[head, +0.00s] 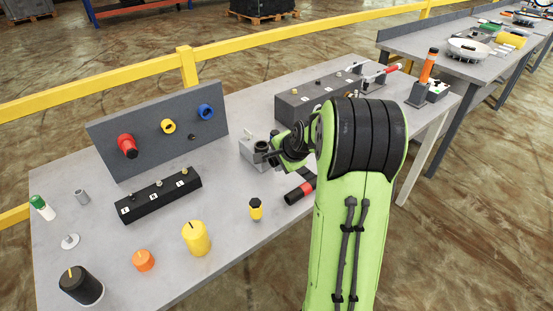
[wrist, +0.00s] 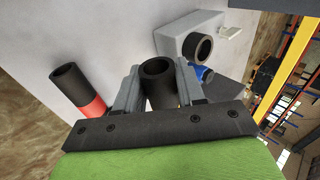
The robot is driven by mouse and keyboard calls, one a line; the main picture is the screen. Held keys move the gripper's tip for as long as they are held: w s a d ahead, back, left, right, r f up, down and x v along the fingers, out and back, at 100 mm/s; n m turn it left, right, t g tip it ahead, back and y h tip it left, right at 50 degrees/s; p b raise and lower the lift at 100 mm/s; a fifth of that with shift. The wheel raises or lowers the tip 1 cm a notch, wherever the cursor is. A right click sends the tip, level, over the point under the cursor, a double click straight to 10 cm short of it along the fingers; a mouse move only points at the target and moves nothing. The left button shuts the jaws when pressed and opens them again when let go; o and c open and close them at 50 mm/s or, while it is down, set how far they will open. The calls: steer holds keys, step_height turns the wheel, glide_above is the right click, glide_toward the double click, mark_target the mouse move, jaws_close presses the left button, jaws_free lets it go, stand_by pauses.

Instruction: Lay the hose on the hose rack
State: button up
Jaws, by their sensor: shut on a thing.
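My gripper (wrist: 157,85) is shut on a short black hollow tube (wrist: 157,68), apparently the hose, with its open end facing the wrist camera. In the head view my gripper (head: 272,152) is beside a small grey block, partly hidden by my green arm. The grey block (wrist: 185,32) has a black ring (wrist: 197,48) on its face and is just past the held tube in the wrist view; it also shows in the head view (head: 249,152). I cannot tell for sure which thing is the hose rack.
A black tube with a red band (wrist: 80,90) lies on the table near my gripper. A dark panel (head: 155,130) with red, yellow and blue fittings stands behind a black block (head: 158,196). A long grey block (head: 315,92) stands behind my arm. Loose parts occupy the front left.

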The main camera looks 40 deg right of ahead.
mark_target(275, 185)
steer(key=shift+w+f, duration=0.1)
steer(key=shift+a+f+b, duration=0.1)
steer(key=shift+f+b, duration=0.05)
steer(key=shift+b, duration=0.2)
step_height(275, 185, down, 7)
steer(key=b, duration=0.5)
steer(key=shift+b, duration=0.3)
steer(key=shift+s+a+f+b, duration=0.2)
steer(key=shift+s+f+b, duration=0.4)
steer(key=shift+f, duration=0.1)
steer(key=o, duration=1.1)
steer(key=shift+o, duration=0.7)
steer(key=p+v, duration=0.5)
steer(key=v, duration=1.2)
steer(key=shift+w+r+t, duration=0.25)
steer(key=shift+w+t, duration=0.15)
steer(key=shift+w, duration=0.05)
steer(key=shift+a, duration=0.1)
